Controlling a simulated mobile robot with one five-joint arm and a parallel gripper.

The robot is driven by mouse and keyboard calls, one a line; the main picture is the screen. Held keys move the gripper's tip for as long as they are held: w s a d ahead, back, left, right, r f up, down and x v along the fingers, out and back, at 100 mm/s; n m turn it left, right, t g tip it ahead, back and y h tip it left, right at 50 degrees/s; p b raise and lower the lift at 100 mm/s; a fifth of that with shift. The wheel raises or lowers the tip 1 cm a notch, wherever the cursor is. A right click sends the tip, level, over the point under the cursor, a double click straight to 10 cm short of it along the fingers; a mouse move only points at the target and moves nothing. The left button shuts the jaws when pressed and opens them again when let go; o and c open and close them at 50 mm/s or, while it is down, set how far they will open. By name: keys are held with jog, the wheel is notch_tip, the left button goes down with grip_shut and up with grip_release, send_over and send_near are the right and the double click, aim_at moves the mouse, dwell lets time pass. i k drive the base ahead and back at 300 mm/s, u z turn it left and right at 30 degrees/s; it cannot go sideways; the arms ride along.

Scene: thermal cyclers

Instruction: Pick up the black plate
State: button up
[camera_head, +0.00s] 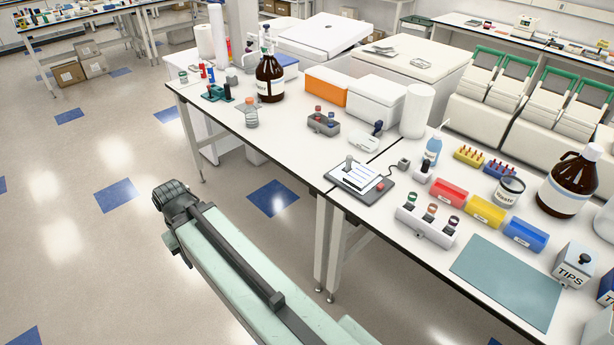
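I see no plain black plate that I can name with certainty. The nearest match is a flat dark slab (374,196) with a white, marked top, lying near the front edge of the white bench; a small grey knob stands on it. My pale green arm link with its dark end joint reaches up from the bottom, over the floor and left of the bench. No gripper fingers show, so I cannot see whether my gripper holds anything.
Around the slab stand a grey tube holder (323,124), a white tube rack (427,225), and red, yellow and blue boxes (484,211). A teal mat (507,282) lies at the right. The floor at left is open.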

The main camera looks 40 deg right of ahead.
aim_at(358, 169)
jog(key=u, duration=0.95)
jog(key=i, duration=3.6)
jog(key=z, duration=3.85)
jog(key=i, duration=1.45)
jog(key=u, duration=0.05)
